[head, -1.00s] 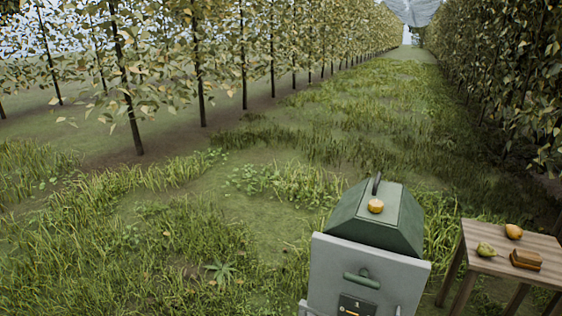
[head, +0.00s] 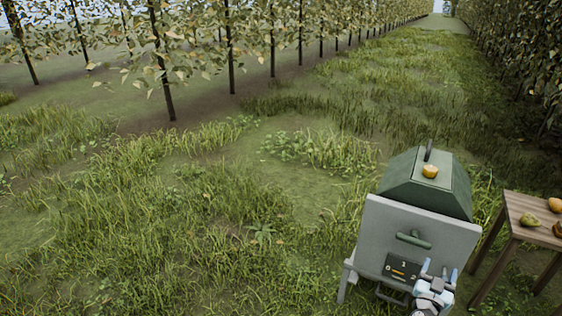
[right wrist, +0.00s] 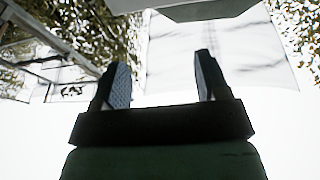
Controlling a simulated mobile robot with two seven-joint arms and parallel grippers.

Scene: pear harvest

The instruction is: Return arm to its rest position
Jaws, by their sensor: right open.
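My right gripper (head: 438,275) shows at the bottom right of the head view, in front of the grey panel of the green-lidded machine (head: 425,185). Its two fingers stand apart and point up, with nothing seen between them. In the right wrist view the open fingers (right wrist: 158,80) also have an empty gap, with a pale surface and bright background beyond. My left gripper is not in view.
The machine has a handle and a small orange object (head: 430,171) on top. Grass lies open to the left, with tree rows beyond.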

